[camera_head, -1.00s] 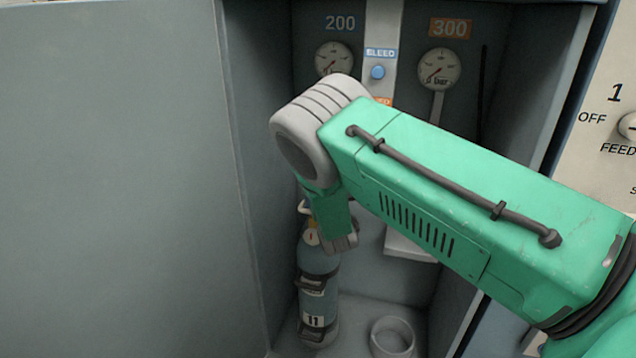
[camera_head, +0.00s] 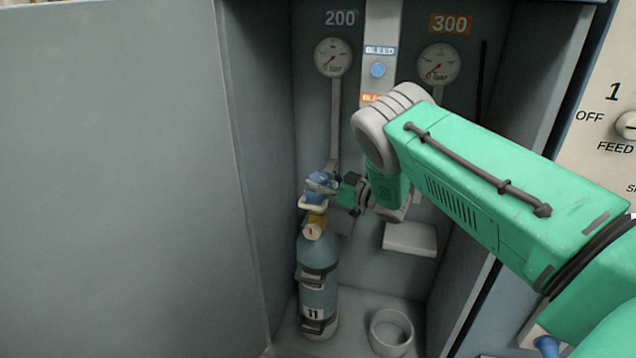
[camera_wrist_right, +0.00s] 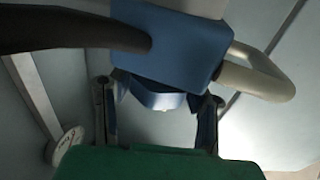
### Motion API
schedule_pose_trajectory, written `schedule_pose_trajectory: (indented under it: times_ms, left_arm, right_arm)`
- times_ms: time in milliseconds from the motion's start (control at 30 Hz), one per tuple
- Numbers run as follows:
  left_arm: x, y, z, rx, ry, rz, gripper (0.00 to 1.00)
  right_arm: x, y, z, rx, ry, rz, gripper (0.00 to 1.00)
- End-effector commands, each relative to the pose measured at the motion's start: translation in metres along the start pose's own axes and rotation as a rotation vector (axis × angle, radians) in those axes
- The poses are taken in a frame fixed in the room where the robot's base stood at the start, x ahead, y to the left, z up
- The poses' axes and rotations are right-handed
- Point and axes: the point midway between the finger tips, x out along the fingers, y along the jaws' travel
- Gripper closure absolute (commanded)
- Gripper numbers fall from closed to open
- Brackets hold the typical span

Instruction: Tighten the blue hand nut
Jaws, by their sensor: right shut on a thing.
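A grey-blue cylinder (camera_head: 318,262) marked 11 stands upright in the cabinet's left bay, with a brass valve on top. A blue fitting (camera_head: 316,196) with a pale loop handle sits above the valve. My right gripper (camera_head: 338,190) reaches in from the right at the height of the fitting. In the right wrist view, the blue hand nut (camera_wrist_right: 153,95) lies between the two dark fingers of my right gripper (camera_wrist_right: 157,110), below a larger blue block (camera_wrist_right: 175,48). The gripper is shut on the nut. My left gripper is out of view.
The cabinet wall (camera_head: 245,150) is close on the left of the cylinder. An empty round holder (camera_head: 391,331) is on the floor to the right. A small shelf (camera_head: 410,239) and two gauges marked 200 (camera_head: 333,57) and 300 (camera_head: 438,64) are behind.

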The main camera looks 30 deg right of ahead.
Motion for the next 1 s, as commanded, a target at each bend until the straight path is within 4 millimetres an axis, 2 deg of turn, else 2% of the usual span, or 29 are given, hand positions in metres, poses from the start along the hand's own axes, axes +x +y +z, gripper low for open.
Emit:
schedule_pose_trajectory:
  times_ms: [300, 733, 767, 800, 1000]
  left_arm:
    - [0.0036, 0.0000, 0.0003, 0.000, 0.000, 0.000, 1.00]
    - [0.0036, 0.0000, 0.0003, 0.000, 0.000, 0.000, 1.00]
    - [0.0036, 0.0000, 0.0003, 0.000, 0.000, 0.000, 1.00]
    - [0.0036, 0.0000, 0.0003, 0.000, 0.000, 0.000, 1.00]
    - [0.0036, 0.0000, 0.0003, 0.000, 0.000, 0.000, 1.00]
  right_arm:
    - [-0.0008, 0.0021, -0.0002, -0.002, 0.000, -0.076, 0.86]
    - [-0.0007, 0.0026, -0.0009, -0.003, 0.000, -0.081, 0.86]
    - [-0.0007, 0.0026, -0.0010, -0.004, 0.000, -0.081, 0.46]
    - [-0.0007, 0.0026, -0.0010, -0.003, 0.000, -0.081, 0.34]
    - [-0.0002, 0.0016, -0.0006, -0.002, 0.000, -0.083, 0.34]
